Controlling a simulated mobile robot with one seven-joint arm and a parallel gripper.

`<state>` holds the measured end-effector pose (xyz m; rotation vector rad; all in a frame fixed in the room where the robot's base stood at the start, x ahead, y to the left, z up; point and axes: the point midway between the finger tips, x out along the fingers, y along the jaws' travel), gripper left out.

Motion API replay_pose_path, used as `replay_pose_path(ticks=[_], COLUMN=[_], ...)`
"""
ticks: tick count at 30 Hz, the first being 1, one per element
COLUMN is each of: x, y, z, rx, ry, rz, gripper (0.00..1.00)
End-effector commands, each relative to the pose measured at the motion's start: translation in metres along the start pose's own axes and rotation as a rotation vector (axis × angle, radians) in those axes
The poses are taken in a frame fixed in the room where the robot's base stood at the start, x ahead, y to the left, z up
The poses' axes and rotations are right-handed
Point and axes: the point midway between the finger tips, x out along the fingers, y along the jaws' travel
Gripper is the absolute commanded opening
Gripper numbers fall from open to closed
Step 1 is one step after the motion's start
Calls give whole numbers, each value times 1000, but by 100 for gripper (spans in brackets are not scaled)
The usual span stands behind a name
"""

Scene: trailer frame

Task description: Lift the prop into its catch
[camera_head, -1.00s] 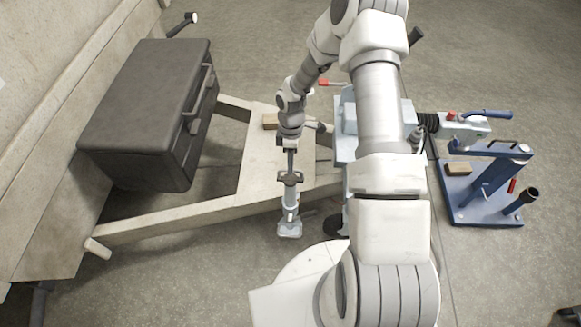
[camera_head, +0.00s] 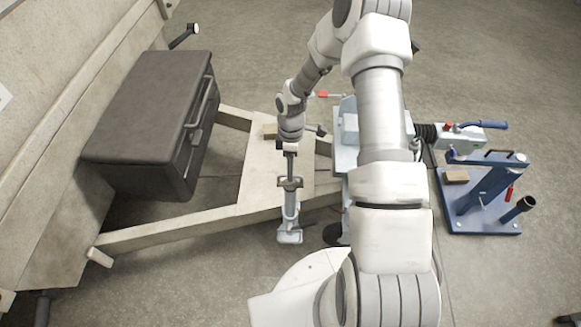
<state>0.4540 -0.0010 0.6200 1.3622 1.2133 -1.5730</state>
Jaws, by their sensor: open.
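The prop (camera_head: 291,206) is a light grey-blue leg with a flat foot (camera_head: 289,237). It stands about upright at the near side of the pale trailer frame, left of my forearm. My gripper (camera_head: 290,183) points down at the prop's upper end. Its dark jaws are open around or just above that end; I cannot tell whether they touch it. The catch cannot be made out; my arm hides part of the coupling area.
A dark lidded box (camera_head: 150,110) sits on the frame (camera_head: 165,228) at left. A blue stand (camera_head: 480,205) is on the floor at right, beside the coupling with its blue handle (camera_head: 487,125). Floor in front is clear.

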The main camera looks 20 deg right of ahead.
Motion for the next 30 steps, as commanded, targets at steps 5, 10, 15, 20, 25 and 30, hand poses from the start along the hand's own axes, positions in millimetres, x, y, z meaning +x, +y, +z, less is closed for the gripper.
replay_pose_path(ticks=[5, 10, 15, 20, 25, 30], x=[-13, -47, -90, -128, -158, -172], y=[1, 1, 1, 0, 1, 0], z=[0, 0, 0, 0, 0, 0], rx=[1, 1, 1, 1, 1, 1], ry=[1, 1, 1, 1, 1, 0], rz=[3, 4, 5, 5, 3, 1], gripper=[45, 45, 45, 45, 45, 45])
